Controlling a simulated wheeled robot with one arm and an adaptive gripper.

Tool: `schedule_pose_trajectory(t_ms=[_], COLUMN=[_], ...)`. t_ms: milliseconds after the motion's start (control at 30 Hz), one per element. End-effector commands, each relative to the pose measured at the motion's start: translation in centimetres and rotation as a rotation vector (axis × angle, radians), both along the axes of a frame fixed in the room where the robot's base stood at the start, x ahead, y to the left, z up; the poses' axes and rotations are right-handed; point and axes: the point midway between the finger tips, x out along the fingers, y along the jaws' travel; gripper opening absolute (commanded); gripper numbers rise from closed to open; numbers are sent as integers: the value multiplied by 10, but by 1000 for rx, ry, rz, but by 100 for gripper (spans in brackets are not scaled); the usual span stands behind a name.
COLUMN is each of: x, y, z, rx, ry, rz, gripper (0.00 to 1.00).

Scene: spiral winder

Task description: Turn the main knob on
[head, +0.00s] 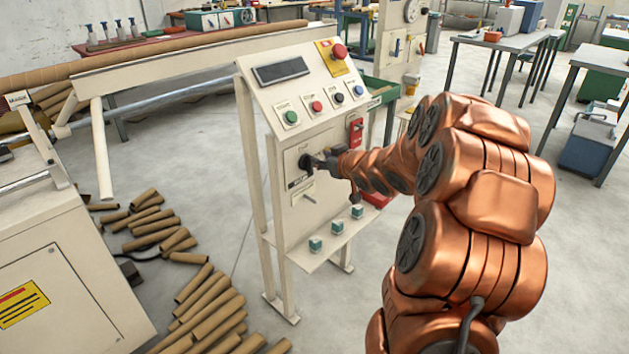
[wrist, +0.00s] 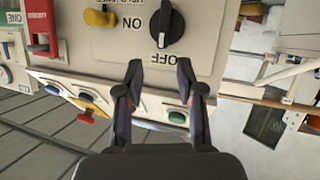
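The main knob is a black rotary knob (wrist: 167,25) on a pale plate of the control panel, shown upside down in the wrist view. An OFF label (wrist: 164,58) and an ON label (wrist: 133,22) are beside it. The knob's grip lies along the OFF direction, with a pale mark at that end. My gripper (wrist: 159,68) is open and empty, its two dark fingers apart, with the OFF label between the tips and the knob just beyond. In the head view my gripper (head: 318,161) is close in front of the knob (head: 305,161), which it partly hides. Contact cannot be told.
A yellow handle (wrist: 100,17) and a red device (wrist: 41,27) are near the knob. Above it on the cream console (head: 272,116) are several push buttons and a red emergency button (head: 339,51). A shelf (head: 318,250) sticks out below. Cardboard tubes (head: 208,303) lie on the floor.

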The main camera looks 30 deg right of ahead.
Motion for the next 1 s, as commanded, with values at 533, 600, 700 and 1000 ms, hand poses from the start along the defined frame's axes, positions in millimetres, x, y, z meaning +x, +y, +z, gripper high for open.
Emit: schedule_pose_trajectory(t_ms=[533,600,700,1000], x=[-22,-21,-14,20], y=[-24,-23,-21,-11], z=[-51,-50,-50,-50], rx=[178,180,180,179], ry=[-353,-359,-359,-359], rz=[244,250,252,253], gripper=[38,38,38,38])
